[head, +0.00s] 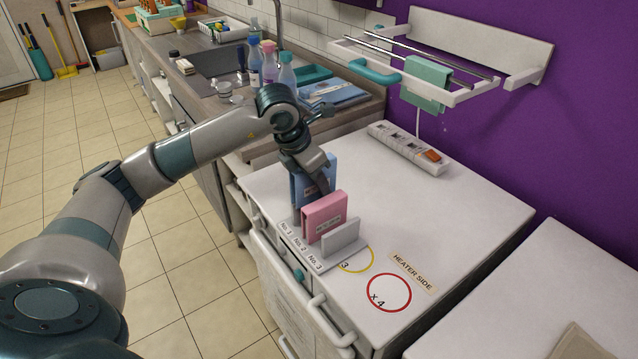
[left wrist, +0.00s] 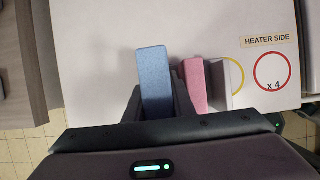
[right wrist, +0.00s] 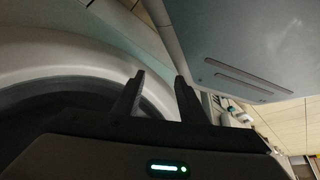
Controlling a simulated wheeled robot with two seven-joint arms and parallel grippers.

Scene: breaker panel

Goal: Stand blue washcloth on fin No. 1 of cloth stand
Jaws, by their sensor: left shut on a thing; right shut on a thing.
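The blue washcloth (head: 298,188) is upright at the No. 1 place of the cloth stand (head: 318,262). My left gripper (head: 318,184) is shut on it from above, with a finger on either side in the left wrist view, where the washcloth (left wrist: 155,80) fills the gap. Fin No. 1 is hidden, so I cannot tell how fully the cloth sits on it. A pink cloth (head: 325,215) stands at No. 2, beside the blue one. Fin No. 3 (head: 341,238) is bare. My right gripper (right wrist: 160,95) shows only in its wrist view, fingers apart, with no clear object between them.
The stand is at the front edge of a white cabinet top with a red ring (head: 389,292) and a HEATER SIDE label (head: 412,272). A power strip (head: 408,148) lies behind. A wall rack (head: 470,95) holds a green cloth (head: 427,84). The cabinet top's right part is clear.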

